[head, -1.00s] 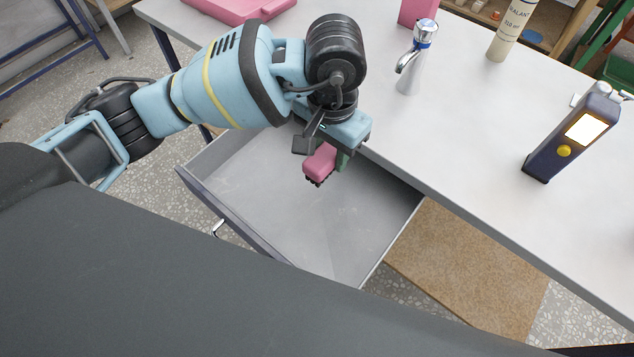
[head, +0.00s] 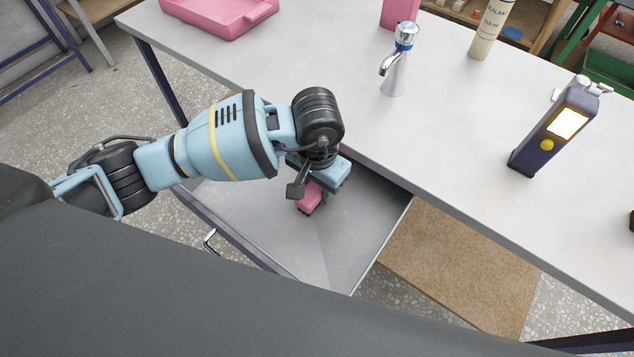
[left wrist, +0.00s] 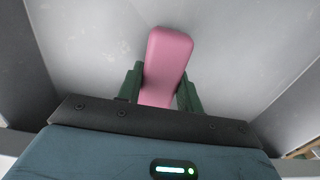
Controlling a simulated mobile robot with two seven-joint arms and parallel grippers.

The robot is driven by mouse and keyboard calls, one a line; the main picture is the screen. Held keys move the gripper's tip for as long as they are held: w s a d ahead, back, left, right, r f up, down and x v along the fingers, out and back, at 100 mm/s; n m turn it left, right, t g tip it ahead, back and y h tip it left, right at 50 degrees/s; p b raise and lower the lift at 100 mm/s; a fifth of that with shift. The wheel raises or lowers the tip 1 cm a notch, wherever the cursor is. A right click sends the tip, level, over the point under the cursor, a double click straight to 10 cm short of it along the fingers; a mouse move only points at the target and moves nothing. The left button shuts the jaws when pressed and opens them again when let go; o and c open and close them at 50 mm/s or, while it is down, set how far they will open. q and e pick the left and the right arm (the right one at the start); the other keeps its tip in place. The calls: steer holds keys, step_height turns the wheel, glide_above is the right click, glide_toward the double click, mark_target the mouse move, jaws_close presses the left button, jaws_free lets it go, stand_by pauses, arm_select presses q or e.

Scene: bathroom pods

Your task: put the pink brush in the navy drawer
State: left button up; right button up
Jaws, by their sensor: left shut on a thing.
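The pink brush (head: 309,198) is in my left gripper (head: 318,192), over the inside of the open navy drawer (head: 350,262). In the left wrist view the brush (left wrist: 166,62) stands between the two green fingers (left wrist: 160,88), which are shut on it. The drawer's grey floor (left wrist: 90,35) and side walls show around it there. I cannot tell whether the brush touches the drawer floor. The drawer is pulled out under the counter, and its handle (head: 209,240) faces me. My right gripper is out of view.
The counter (head: 270,60) holds a pink tray (head: 222,12), a tap (head: 396,70), a sealant bottle (head: 489,30), a pink box (head: 400,12) and a dark device with a lit screen (head: 553,128). A brown board (head: 450,265) lies right of the drawer.

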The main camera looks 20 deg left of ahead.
arm_select(q)
steer(key=shift+f, duration=0.15)
steer(key=o, duration=1)
step_height(320, 180, up, 12)
steer(key=shift+r, duration=0.2)
